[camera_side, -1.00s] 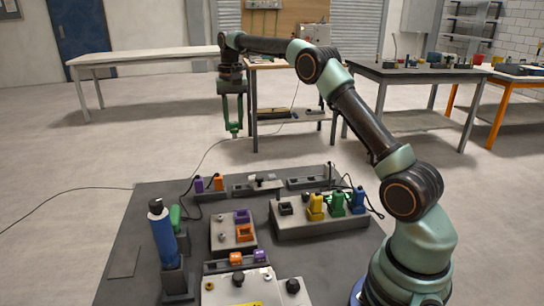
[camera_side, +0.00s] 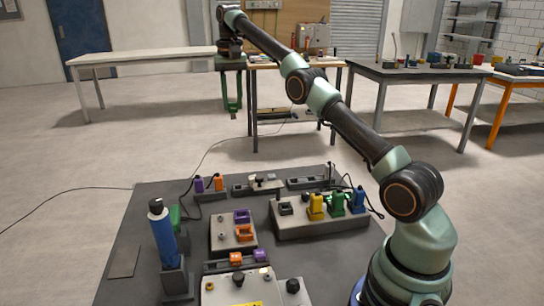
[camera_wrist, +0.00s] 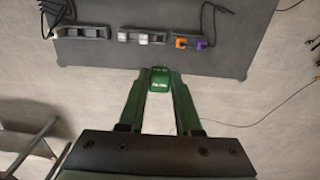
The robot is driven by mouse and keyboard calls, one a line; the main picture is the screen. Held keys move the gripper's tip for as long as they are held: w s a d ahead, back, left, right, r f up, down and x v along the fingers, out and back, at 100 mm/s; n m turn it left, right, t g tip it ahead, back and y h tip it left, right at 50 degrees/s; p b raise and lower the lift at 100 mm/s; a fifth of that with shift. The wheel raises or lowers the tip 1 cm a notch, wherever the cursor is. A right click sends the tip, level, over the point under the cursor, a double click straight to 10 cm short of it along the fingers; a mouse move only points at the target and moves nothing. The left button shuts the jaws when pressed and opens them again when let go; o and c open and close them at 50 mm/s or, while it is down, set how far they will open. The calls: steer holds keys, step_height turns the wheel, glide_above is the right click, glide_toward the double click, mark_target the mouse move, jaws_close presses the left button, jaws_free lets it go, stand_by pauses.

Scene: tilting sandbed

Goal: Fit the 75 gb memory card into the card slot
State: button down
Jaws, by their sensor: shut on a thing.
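My gripper (camera_side: 233,112) hangs high beyond the far edge of the dark mat, fingers down. In the wrist view my gripper (camera_wrist: 160,85) is shut on a small green card (camera_wrist: 160,78) with white lettering too small to read surely. The card is held at the fingertips, clear of everything. I cannot tell for sure which part is the card slot. A dark low rack (camera_side: 307,182) and a grey rack with pale pieces (camera_side: 262,186) stand along the mat's far side. They also show in the wrist view, the dark rack (camera_wrist: 82,31) left of the pale pieces (camera_wrist: 143,38).
Purple (camera_side: 199,185) and orange plugs (camera_side: 219,183) stand at the mat's far left. A grey block with coloured plugs (camera_side: 320,226), a blue bottle (camera_side: 163,236) and a grey panel with switches (camera_side: 237,290) also stand on the mat (camera_side: 125,235).

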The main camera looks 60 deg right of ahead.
steer(key=s+a, duration=0.2)
steer(key=s, duration=0.8)
steer(key=s+a, duration=0.2)
steer(key=s, duration=0.8)
step_height(320, 180, down, 14)
steer(key=shift+f, duration=0.15)
steer(key=shift+s, duration=0.1)
steer(key=shift+f, duration=2.2)
steer(key=shift+a+f, duration=0.1)
steer(key=shift+f, duration=1.15)
